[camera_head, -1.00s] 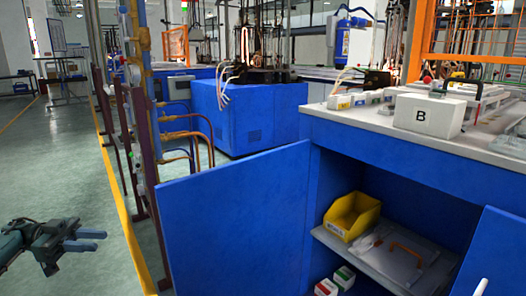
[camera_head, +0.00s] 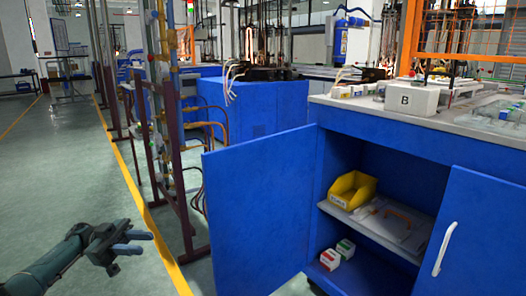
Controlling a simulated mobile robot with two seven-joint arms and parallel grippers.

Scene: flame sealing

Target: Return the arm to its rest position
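My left gripper (camera_head: 128,245) shows in the lower left of the head view, over the grey-green floor and left of the blue cabinet. Its two fingers are apart with a gap between them, and nothing is between them. It touches nothing that I can see. My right arm and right gripper are not in the picture.
A blue cabinet has an open left door (camera_head: 262,210) and a right door (camera_head: 480,232) with a white handle. Inside are a yellow bin (camera_head: 352,191) and small boxes (camera_head: 330,259). A white box marked B (camera_head: 411,99) stands on top. Pipes (camera_head: 180,150) rise left. Floor (camera_head: 60,180) is free.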

